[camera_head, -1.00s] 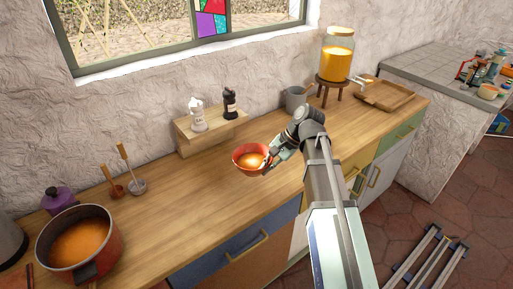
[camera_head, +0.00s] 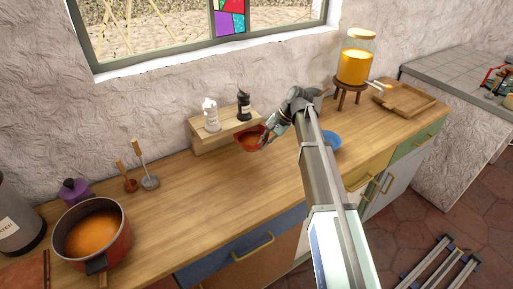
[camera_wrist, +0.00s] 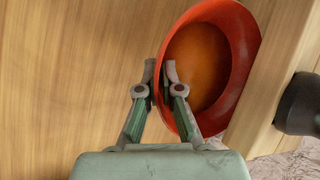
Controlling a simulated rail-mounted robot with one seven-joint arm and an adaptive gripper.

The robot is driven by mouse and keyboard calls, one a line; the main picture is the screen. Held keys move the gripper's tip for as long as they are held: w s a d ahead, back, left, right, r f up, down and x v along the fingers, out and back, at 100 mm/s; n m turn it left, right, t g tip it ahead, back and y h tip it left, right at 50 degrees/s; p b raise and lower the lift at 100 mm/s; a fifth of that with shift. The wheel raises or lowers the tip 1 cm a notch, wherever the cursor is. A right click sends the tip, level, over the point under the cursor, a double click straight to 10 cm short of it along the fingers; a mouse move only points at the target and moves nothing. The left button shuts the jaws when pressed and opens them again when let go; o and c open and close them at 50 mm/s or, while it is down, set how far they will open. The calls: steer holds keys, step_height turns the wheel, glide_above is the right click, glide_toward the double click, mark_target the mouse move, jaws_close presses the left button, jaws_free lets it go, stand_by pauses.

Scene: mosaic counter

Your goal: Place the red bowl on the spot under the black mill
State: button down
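The red bowl (camera_head: 247,145), with orange contents, is at the front of the small wooden wall shelf (camera_head: 206,146), near its right end. Its rim is between the fingers of my gripper (camera_head: 266,139). The wrist view shows the fingers (camera_wrist: 160,85) closed on the near rim of the bowl (camera_wrist: 246,45), one finger inside and one outside. The black mill (camera_head: 243,106) stands upright on the shelf, just behind and above the bowl. A dark rounded object at the right of the wrist view (camera_wrist: 300,105) appears to be this mill. Whether the bowl touches the counter is unclear.
A white mill (camera_head: 211,117) stands left of the black one. A blue dish (camera_head: 329,140) is right of my arm. A juice dispenser (camera_head: 356,60) and wooden tray (camera_head: 403,102) stand at right. Ladles (camera_head: 147,178) and a red pot (camera_head: 117,238) are left. The middle counter is clear.

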mark_target(252, 142)
steer(key=w+a, duration=0.1)
steer(key=w+a+p, duration=0.1)
steer(key=w, duration=0.1)
steer(key=shift+w+a+r, duration=0.2)
steer(key=shift+w, duration=0.05)
step_height(252, 142, down, 3)
steer(key=shift+s+f+p, duration=0.1)
steer(key=shift+s+p, duration=0.05)
steer(key=shift+p, duration=0.2)
steer(key=shift+f+p, duration=0.7)
steer(key=shift+f, duration=0.95)
steer(key=shift+w+a+f+p, duration=0.15)
steer(key=shift+w+p, duration=0.15)
steer(key=shift+p, duration=0.05)
steer(key=shift+f, duration=0.25)
steer(key=c, duration=1.3)
jaws_free()
steer(key=b+v, duration=0.3)
steer(key=v, duration=0.9)
steer(key=shift+b, duration=0.4)
